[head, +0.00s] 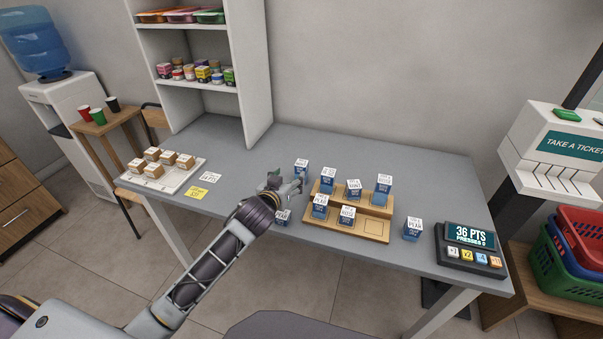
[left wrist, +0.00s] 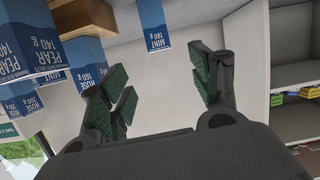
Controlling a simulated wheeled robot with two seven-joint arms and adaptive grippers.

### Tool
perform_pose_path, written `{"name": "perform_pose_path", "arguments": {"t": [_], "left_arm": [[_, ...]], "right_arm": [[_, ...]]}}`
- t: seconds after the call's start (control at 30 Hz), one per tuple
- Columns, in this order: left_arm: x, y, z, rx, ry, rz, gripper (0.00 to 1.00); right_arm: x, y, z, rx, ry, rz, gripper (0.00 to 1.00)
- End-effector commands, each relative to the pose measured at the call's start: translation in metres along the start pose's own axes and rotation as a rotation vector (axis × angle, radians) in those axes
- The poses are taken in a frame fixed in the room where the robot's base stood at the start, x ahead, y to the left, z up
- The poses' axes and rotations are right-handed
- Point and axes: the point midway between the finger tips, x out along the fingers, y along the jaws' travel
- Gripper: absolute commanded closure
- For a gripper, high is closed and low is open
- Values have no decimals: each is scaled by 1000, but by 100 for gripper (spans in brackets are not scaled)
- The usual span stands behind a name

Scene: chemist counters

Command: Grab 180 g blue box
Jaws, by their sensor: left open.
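A blue box with a white top labelled Mint 180 g (left wrist: 155,25) hangs in from the top of the left wrist view, upside down there, beyond and roughly between my fingertips. It appears to be the box standing alone left of the wooden stand (head: 301,168) in the head view, though its label is too small to read there. My left gripper (head: 283,186) is open, empty and above the counter just left of that box; its two green-padded fingers (left wrist: 162,85) are apart in the wrist view. My right gripper is not in view.
A wooden two-step stand (head: 318,233) holds several similar blue boxes. Another blue box (head: 283,217) stands below my gripper, and one (head: 412,229) is right of the stand. A points display (head: 470,248) sits at the right. A white tray (head: 186,180) with brown boxes is left.

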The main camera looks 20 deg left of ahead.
Motion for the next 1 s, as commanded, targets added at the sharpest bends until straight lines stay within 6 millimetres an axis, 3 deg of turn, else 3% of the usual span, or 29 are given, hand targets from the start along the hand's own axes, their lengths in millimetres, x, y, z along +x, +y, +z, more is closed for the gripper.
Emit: {"name": "perform_pose_path", "arguments": {"t": [0.57,1.0], "left_arm": [[1,0,0,58,2,0,37],[32,0,-1,56,3,1,37]], "right_arm": [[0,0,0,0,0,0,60],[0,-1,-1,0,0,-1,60]]}}
